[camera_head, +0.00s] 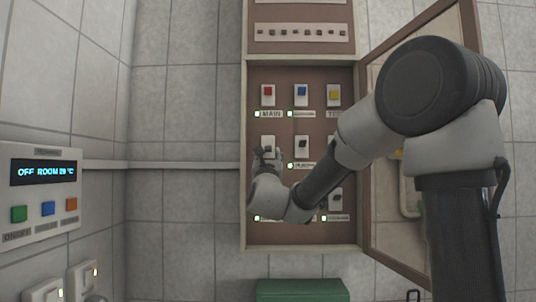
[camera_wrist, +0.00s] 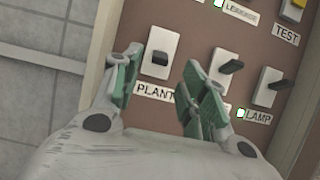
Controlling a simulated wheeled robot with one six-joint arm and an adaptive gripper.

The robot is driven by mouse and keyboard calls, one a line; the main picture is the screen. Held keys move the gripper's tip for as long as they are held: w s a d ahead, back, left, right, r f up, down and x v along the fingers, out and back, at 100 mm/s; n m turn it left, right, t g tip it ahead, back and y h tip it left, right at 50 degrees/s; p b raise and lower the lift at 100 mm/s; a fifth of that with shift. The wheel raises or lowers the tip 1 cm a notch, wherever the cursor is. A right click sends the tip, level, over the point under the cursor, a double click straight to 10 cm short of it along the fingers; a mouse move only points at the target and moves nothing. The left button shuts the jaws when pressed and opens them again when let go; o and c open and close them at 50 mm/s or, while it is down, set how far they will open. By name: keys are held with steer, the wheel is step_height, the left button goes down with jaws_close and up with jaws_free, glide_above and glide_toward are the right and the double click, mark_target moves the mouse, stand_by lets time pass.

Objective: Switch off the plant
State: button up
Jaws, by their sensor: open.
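The PLANT switch (camera_wrist: 160,48) is a white plate with a black toggle, above a label reading PLANT (camera_wrist: 155,93), on the brown panel in the wrist view. Its toggle appears in the lower part of the plate. In the head view the switch (camera_head: 268,140) is partly covered by my gripper. My gripper (camera_head: 266,155) is open and empty in front of it. In the wrist view its green-padded fingers (camera_wrist: 162,68) stand on either side of the plate. I cannot tell whether they touch the panel. No lamp shows beside the PLANT label; the left finger may hide it.
To its right are a black-toggle switch (camera_wrist: 228,72) and the LAMP switch (camera_wrist: 268,90) with a lit green lamp. Red MAIN (camera_head: 268,91), blue (camera_head: 301,91) and yellow TEST (camera_head: 333,93) switches are above. The cabinet door (camera_head: 452,48) stands open right. A wall display (camera_head: 45,171) reads OFF ROOM.

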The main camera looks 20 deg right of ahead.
steer(key=v, duration=0.6)
steer(key=shift+s, duration=0.2)
steer(key=shift+f, duration=0.15)
